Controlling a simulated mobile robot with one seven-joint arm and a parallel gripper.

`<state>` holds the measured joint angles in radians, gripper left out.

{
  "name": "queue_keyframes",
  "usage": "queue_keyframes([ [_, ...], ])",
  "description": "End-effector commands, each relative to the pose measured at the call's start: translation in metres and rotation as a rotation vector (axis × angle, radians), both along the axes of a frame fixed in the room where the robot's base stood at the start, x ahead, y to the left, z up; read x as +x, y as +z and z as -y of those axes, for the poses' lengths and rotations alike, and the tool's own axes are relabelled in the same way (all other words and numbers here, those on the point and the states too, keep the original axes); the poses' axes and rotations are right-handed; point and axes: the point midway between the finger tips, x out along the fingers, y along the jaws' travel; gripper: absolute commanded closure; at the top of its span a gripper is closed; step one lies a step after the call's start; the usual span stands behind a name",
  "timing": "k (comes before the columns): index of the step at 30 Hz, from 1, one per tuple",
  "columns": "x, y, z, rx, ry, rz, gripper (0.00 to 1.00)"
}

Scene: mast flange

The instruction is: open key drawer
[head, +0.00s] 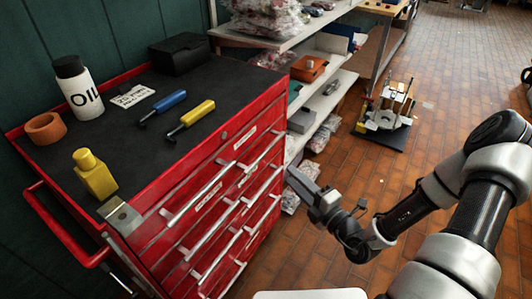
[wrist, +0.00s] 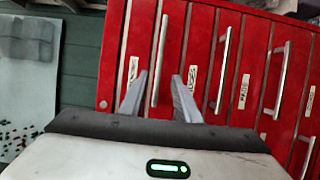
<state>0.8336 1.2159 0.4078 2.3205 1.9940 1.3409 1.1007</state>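A red tool chest (head: 150,245) stands at the left, with several labelled drawers and metal bar handles. The labels are too small to read surely, so I cannot tell which drawer is the key drawer. All visible drawers look shut. My gripper (head: 291,172) is at the right of the chest's drawer front in the head view. In the wrist view my gripper (wrist: 159,98) has its two fingers spread apart with nothing held. The topmost handle (wrist: 160,55) appears between the fingers, but I cannot tell whether they touch it. A second handle (wrist: 224,65) lies to the right.
On the chest top are an oil bottle (head: 78,88), a yellow bottle (head: 94,176), a brown ring (head: 46,129), blue (head: 163,107) and yellow (head: 192,117) tools and a black box (head: 180,53). Shelves (head: 300,35) stand behind. The tiled floor (head: 335,245) has free room.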

Motion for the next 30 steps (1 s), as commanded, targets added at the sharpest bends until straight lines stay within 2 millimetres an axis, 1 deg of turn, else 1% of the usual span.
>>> queue_keyframes([
  [1,0.009,-0.001,-0.007,-0.001,0.005,0.003,0.7],
  [12,0.076,-0.001,-0.054,-0.002,0.006,0.005,0.7],
  [18,0.105,-0.001,-0.072,-0.002,0.004,0.004,0.7],
  [24,0.12,0.0,-0.082,-0.003,0.003,0.002,0.7],
  [30,0.122,0.0,-0.083,-0.002,0.003,0.002,0.7],
])
